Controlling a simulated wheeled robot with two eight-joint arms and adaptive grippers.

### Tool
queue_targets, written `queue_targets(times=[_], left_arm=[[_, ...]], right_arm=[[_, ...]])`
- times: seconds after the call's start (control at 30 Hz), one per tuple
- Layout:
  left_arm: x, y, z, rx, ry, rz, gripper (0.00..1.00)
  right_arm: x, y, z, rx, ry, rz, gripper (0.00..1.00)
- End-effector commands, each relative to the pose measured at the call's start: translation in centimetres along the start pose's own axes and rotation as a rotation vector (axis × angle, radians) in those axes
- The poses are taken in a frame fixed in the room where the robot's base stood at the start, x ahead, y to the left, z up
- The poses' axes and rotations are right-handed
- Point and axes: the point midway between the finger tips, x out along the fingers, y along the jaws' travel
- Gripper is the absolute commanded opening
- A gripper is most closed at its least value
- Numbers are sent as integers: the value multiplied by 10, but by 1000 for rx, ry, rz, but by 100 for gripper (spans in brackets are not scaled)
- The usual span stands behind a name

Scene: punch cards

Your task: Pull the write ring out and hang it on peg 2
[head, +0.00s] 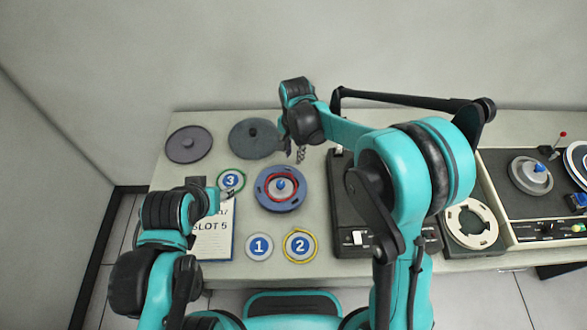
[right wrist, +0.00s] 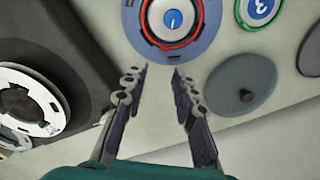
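A red ring (head: 268,182), seemingly the write ring, sits around the middle of a blue-grey reel (head: 263,198) with a blue-topped hub (head: 281,184). The ring also shows at the top of the right wrist view (right wrist: 147,31). The round white marker numbered 2 (head: 300,246) has a yellow ring around it, in front of the reel. My right gripper (head: 299,155) is behind the reel in the head view; its two fingers (right wrist: 157,72) are apart and empty, pointing toward the reel. My left gripper (head: 228,205) is by the card left of the reel; its finger opening is unclear.
White marker 1 (head: 259,247) is left of marker 2; marker 3 (head: 231,180), with a green ring, is left of the reel. Two grey discs (head: 189,144) (head: 254,138) lie behind. A "SLOT 5" card (head: 212,245) and a dark machine (head: 350,220) flank the reel area.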

Motion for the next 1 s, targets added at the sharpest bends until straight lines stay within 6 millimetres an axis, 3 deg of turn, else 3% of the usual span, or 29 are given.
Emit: queue_targets(times=[0.13,0.37,1.0], left_arm=[[-5,0,-4,0,0,0,48],[0,0,0,0,0,0,48],[42,0,30,0,0,0,48]], right_arm=[[12,-12,3,35,-18,27,28],[23,-13,4,42,-21,32,28],[96,-11,5,41,-20,30,28]])
